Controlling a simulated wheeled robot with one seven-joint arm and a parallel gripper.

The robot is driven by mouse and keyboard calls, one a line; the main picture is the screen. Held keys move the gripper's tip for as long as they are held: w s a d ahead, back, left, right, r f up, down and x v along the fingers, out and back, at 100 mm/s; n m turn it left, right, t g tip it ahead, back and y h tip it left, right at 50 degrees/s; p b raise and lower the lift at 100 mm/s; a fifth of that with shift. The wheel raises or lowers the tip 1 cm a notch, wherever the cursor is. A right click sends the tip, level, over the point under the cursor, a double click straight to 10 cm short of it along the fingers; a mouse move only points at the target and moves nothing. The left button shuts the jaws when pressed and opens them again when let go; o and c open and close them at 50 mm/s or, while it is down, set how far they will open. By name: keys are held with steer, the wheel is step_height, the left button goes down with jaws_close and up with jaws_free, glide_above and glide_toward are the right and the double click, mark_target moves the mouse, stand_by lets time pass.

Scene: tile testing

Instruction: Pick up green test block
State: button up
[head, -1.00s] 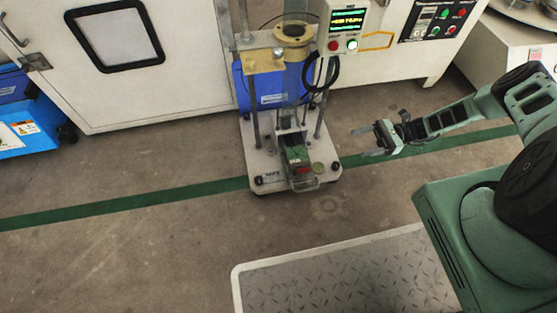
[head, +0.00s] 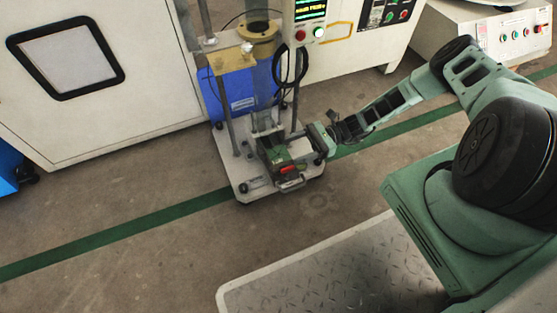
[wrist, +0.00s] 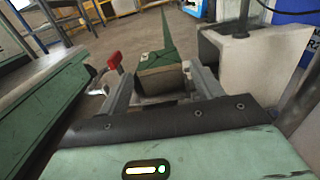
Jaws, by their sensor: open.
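The green test block (wrist: 158,60) shows in the wrist view between the two fingers of my gripper (wrist: 154,76). Its top is green and its near face is brownish. The fingers are open, one on each side of it; I cannot tell if either touches it. In the head view, the small green block (head: 277,154) sits low on the test stand. My gripper (head: 303,149) reaches in from the right, close beside it. The fingertips are hard to make out there.
The stand's white base (head: 252,187) carries upright posts and a red-handled part (head: 288,170) just in front of the block. A control box (head: 305,22) hangs above. A blue container (head: 238,97) stands behind. Open floor lies in front and left.

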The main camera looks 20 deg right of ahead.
mark_target(281, 154)
steer(key=a+b, duration=0.3)
steer(key=a, duration=0.1)
steer(key=shift+s+a+f, duration=0.1)
steer(key=shift+a+f, duration=0.05)
steer(key=shift+a, duration=0.6)
steer(key=shift+r, duration=0.2)
steer(key=c, duration=1)
